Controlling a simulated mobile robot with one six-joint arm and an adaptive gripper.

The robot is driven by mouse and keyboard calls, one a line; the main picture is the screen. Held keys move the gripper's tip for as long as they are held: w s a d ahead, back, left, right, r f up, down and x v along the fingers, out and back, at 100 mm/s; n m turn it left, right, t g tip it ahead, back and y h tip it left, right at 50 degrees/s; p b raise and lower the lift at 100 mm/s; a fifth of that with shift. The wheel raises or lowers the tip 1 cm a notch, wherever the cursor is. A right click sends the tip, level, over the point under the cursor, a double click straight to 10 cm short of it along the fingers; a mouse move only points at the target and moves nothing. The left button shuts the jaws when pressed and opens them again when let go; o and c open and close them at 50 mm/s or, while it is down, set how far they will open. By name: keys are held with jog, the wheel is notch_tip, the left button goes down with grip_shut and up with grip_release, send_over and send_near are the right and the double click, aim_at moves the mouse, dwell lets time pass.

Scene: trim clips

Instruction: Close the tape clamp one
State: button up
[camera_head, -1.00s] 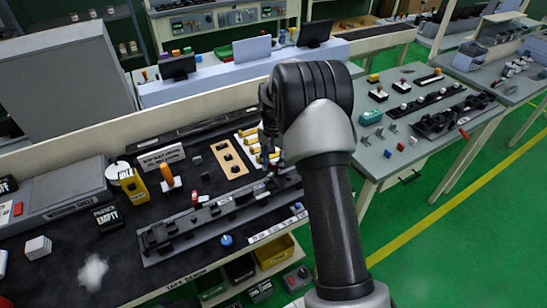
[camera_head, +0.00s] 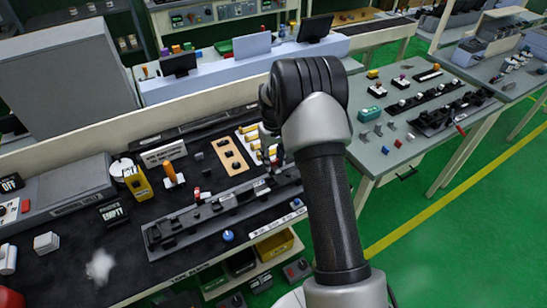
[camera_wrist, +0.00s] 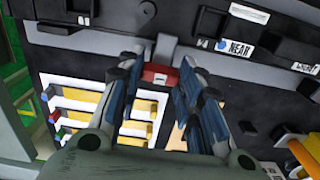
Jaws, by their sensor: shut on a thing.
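The tape clamp (camera_wrist: 160,75) shows in the wrist view as a small red piece at the end of a grey lever, beside a long dark fixture. My gripper (camera_wrist: 161,84) has its blue-padded fingers on either side of this red piece and is shut on it. I cannot tell from the picture which numbered clamp it is, nor how far its lever is turned. In the head view, the fixture (camera_head: 215,218) lies along the front of the black bench, and my arm hides most of the gripper and the held clamp.
A tan board (camera_head: 230,155) and several yellow-handled parts (camera_head: 250,140) lie behind the fixture. A blue knob (camera_head: 228,235) is in front. A second bench (camera_head: 395,155) stands at the right.

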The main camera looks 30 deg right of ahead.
aim_at(273, 160)
jog(key=shift+n, duration=0.3)
jog(key=o, duration=1.1)
jog(key=shift+c, duration=0.2)
notch_tip(273, 160, up, 12)
dwell(0.4)
